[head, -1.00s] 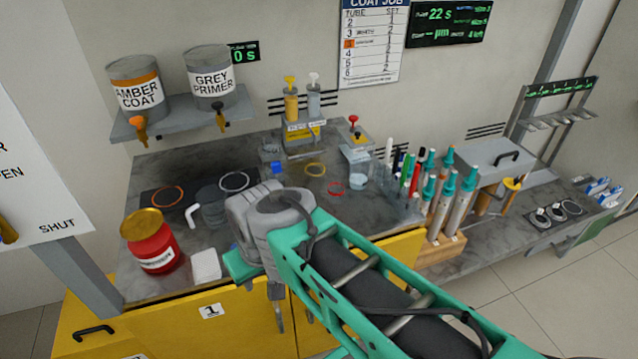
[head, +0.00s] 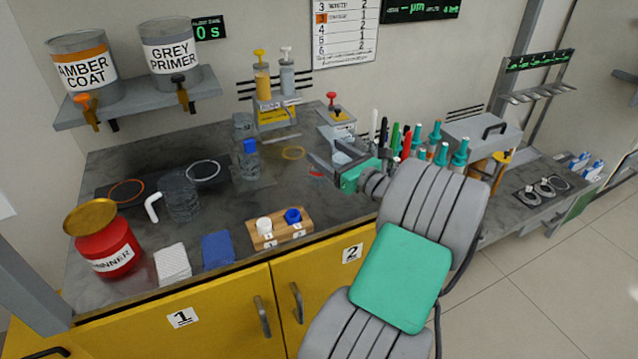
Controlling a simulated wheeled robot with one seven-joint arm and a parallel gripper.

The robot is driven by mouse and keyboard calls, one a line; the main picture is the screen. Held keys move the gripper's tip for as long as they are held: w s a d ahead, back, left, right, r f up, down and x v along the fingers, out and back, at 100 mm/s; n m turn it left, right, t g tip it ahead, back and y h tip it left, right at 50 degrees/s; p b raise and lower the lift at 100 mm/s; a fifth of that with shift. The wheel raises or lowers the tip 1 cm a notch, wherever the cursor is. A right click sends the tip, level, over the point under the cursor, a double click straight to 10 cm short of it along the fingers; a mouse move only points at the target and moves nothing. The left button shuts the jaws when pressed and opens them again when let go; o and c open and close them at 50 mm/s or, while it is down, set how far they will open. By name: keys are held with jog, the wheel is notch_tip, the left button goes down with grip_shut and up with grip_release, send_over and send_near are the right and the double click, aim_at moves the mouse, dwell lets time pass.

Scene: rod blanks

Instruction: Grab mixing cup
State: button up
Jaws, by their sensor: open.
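A small pale translucent cup (head: 341,158) stands on the bench in front of the dispenser with the red knob. My gripper (head: 324,152) is open beside it, its fingers pointing left and partly hiding the cup. I cannot tell whether the cup sits between the fingers or behind them. A larger clear cup with a white handle (head: 181,197) stands upright at the left of the bench, well apart from my gripper. Which of the two is the mixing cup, the view does not show.
A red thinner can (head: 106,250) stands at the front left. A wooden block (head: 279,230) with white and blue caps is at the front edge. A red ring (head: 316,173) lies by my gripper. Pens and teal-topped tubes crowd the right. The bench middle is fairly clear.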

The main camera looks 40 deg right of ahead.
notch_tip(320, 180, down, 7)
jog(key=shift+r+b, duration=0.1)
jog(key=shift+b, duration=0.7)
jog(key=shift+w, duration=0.35)
jog(key=w, duration=0.7)
jog(key=c, duration=1.4)
